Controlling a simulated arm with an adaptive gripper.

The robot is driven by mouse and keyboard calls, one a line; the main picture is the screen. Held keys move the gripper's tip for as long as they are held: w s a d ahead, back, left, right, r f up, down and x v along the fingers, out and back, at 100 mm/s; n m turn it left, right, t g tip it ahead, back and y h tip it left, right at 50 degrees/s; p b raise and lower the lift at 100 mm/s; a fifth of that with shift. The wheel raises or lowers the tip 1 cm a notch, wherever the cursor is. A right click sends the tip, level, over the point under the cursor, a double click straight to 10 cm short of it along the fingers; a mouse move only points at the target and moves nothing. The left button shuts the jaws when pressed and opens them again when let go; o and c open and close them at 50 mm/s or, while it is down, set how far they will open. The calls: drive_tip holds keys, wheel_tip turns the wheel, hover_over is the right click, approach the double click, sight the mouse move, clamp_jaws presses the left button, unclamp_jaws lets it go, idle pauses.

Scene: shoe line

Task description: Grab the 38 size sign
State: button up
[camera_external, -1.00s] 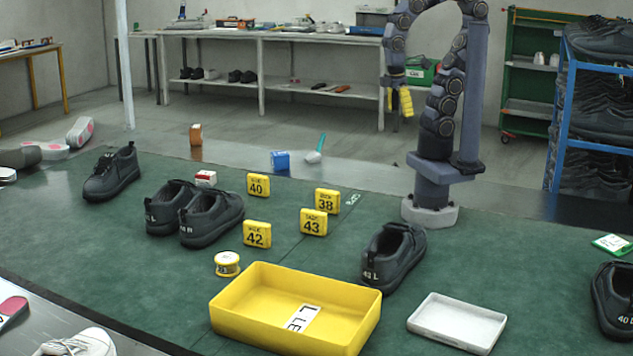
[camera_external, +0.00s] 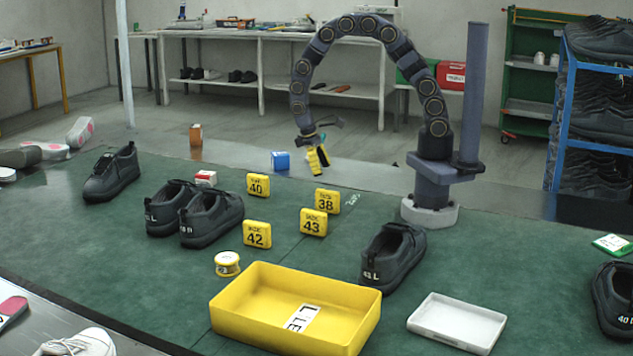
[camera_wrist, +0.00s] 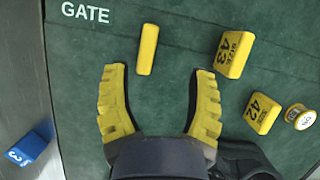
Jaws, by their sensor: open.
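The yellow sign marked 38 (camera_external: 327,201) stands upright on the green mat, just behind the yellow sign marked 43 (camera_external: 313,222). My gripper (camera_external: 318,157) hangs with its yellow fingers pointing down, above and behind the 38 sign and apart from it. In the wrist view, my gripper (camera_wrist: 158,90) is open and empty. A yellow sign (camera_wrist: 147,49), apparently the 38 one, shows edge-on just beyond the gap between the fingertips, its number out of sight. The 43 sign (camera_wrist: 234,54) lies to its right.
Signs 40 (camera_external: 258,185) and 42 (camera_external: 257,234) stand to the left. A blue box (camera_external: 281,161) is near the mat's back edge. A yellow tray (camera_external: 230,322), a yellow tape roll (camera_external: 227,264) and a dark shoe (camera_external: 394,257) are nearer the front.

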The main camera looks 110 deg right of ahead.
drive_tip(key=m, duration=0.1)
approach(333, 213)
drive_tip(key=shift+d+f+y, duration=0.15)
drive_tip(key=shift+d, duration=0.4)
drive_tip(key=shift+d+f+y, duration=0.15)
drive_tip(key=shift+d+f, duration=0.05)
drive_tip(key=shift+d, duration=0.4)
drive_tip(key=shift+f, duration=0.3)
drive_tip(key=x, duration=0.7)
drive_tip(key=shift+s+a, duration=0.3)
drive_tip(key=shift+a, duration=0.1)
clamp_jaws()
